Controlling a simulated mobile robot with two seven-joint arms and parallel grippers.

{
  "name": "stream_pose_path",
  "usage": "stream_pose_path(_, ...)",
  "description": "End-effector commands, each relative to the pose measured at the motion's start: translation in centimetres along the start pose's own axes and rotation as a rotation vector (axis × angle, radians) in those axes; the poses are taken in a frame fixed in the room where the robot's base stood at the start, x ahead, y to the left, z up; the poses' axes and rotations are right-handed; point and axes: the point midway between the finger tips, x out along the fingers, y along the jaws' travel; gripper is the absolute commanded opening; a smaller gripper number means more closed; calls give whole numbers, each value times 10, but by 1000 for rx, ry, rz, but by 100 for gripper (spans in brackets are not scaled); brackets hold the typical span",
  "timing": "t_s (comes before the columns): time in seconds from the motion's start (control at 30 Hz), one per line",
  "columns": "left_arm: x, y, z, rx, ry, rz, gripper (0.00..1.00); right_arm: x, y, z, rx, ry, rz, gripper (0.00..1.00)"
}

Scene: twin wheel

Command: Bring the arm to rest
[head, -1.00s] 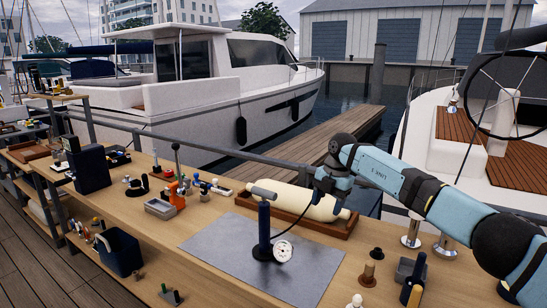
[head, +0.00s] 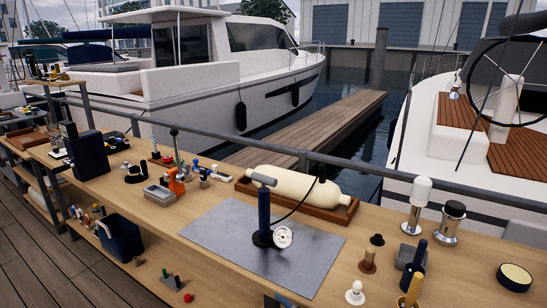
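Neither of my grippers is in view, and no arm shows clearly over the bench. A dark blue hand pump (head: 264,215) with a grey T-shaped handle and a round white gauge (head: 283,237) stands upright on a grey metal sheet (head: 215,240). A black hose runs from the pump towards a cream cylinder (head: 293,187), which lies in a wooden cradle (head: 318,212) behind it. A small bluish part shows at the bottom edge; I cannot tell what it is.
The wooden bench (head: 190,275) carries an orange tool (head: 177,180) at left, a white-topped post (head: 417,200), a black-topped chrome post (head: 449,222), a dark blue-handled tool (head: 413,265) and a round tin (head: 514,277) at right. A railing (head: 350,167) runs behind.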

Motion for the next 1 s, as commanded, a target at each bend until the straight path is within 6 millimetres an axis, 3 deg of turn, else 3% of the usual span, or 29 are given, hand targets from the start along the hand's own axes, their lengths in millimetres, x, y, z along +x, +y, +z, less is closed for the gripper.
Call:
stream_pose_path(0.03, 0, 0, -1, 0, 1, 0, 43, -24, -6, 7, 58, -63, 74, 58)
stream_pose_path(0.3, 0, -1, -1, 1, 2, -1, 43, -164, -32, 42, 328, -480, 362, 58)
stream_pose_path(0.4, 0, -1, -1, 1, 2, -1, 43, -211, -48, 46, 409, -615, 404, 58)
stream_pose_path(0.6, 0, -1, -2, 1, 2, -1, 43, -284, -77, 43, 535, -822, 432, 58)
stream_pose_path(0.77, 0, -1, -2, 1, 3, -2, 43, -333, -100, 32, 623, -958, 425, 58)
stream_pose_path(0.8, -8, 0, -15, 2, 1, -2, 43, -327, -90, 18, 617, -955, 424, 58)
stream_pose_path(1.0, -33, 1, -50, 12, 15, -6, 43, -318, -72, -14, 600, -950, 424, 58)
